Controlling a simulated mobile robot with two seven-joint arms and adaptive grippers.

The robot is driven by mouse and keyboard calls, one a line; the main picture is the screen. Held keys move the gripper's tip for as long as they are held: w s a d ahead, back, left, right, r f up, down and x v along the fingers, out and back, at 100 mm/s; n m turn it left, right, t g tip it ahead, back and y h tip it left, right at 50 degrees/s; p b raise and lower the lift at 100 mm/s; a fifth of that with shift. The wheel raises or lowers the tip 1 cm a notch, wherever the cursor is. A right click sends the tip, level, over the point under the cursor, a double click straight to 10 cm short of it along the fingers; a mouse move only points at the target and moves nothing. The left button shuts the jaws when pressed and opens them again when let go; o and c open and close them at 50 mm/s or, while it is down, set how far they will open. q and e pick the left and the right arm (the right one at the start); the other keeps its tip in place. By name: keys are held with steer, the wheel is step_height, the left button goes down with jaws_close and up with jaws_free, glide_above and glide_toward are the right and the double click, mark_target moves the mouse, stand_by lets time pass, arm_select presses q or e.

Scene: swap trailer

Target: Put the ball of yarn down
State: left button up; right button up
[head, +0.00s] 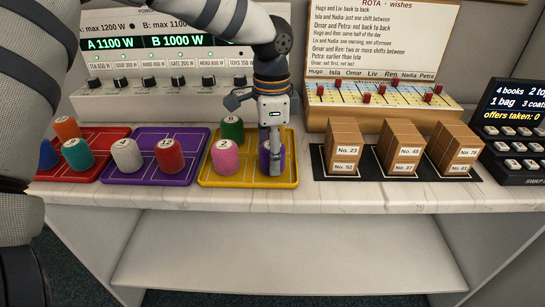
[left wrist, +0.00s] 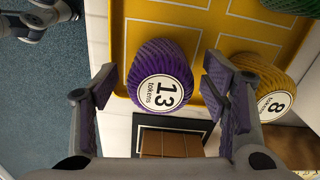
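The purple ball of yarn (left wrist: 160,72), labelled "13 tokens", is at the edge of the yellow tray (left wrist: 185,16). In the head view the ball (head: 265,160) is partly hidden by my left gripper (head: 274,160), which points down over the front right corner of the tray (head: 225,178). In the left wrist view the gripper's fingers (left wrist: 160,92) are apart, one on each side of the ball, with gaps showing between pads and ball. The ball appears to rest on the tray. My right gripper is not in view.
The yellow tray also has a pink ball (head: 225,158), a green ball (head: 232,128) and a yellow ball (left wrist: 276,92) close behind the purple one. A purple tray (head: 150,183) and red tray (head: 85,175) stand left. Boxes (head: 343,150) on black mats stand right.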

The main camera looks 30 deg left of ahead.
arm_select(q)
steer(key=c, duration=1.1)
steer(key=shift+o, duration=0.2)
steer(key=shift+r, duration=0.1)
